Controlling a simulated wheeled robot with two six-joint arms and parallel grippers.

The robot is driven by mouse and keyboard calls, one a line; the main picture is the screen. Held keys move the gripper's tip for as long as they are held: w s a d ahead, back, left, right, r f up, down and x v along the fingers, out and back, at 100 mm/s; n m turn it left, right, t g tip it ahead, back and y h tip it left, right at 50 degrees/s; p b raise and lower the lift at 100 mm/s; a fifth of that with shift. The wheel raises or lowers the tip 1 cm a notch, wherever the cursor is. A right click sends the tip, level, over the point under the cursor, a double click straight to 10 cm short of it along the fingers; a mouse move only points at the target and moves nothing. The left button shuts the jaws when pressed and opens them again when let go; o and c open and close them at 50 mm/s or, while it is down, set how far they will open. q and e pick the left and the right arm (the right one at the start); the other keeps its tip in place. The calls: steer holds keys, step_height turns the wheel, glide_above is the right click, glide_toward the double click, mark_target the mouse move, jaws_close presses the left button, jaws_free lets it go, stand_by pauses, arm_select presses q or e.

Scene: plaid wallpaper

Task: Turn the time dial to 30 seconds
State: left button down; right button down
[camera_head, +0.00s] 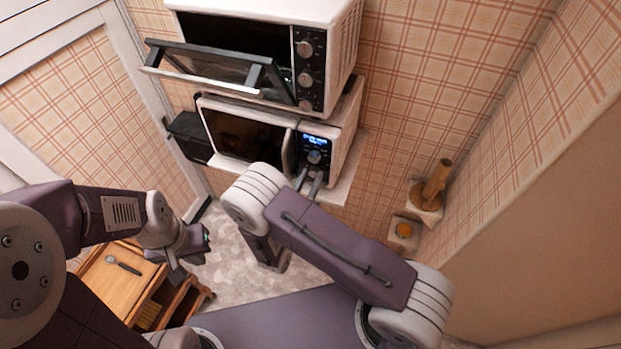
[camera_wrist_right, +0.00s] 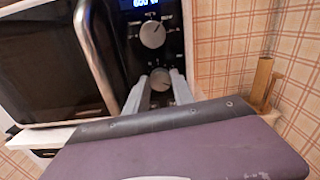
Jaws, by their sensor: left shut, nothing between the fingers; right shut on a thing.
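The white microwave (camera_head: 345,140) stands on a shelf, with a lit blue display (camera_head: 315,141) on its black control panel. Its upper dial (camera_head: 314,157) also shows in the right wrist view (camera_wrist_right: 152,34), free of the gripper. The lower dial (camera_wrist_right: 160,79) is between the fingers of my right gripper (camera_wrist_right: 159,92), which is shut on it. The labels around both dials are too small to read. In the right wrist view the display (camera_wrist_right: 140,3) is cut off at the top edge. My left gripper (camera_head: 190,262) is shut and empty, low at left, away from the microwave.
A white toaster oven (camera_head: 340,50) with its door (camera_head: 205,65) hanging open stands above the microwave. A wooden cabinet (camera_head: 100,285) with a utensil (camera_head: 124,266) on top is at lower left. Small wall shelves at right hold a wooden object (camera_head: 437,180) and an orange item (camera_head: 404,230).

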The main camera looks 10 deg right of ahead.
steer(key=n, duration=0.8)
steer(key=shift+p, duration=0.35)
steer(key=n, duration=0.5)
steer(key=shift+p, duration=0.3)
steer(key=shift+n, duration=2.2)
steer(key=shift+p, duration=0.3)
steer(key=c, duration=1.1)
jaws_free()
steer(key=shift+w+d+f, duration=0.1)
steer(key=shift+w+d, duration=0.05)
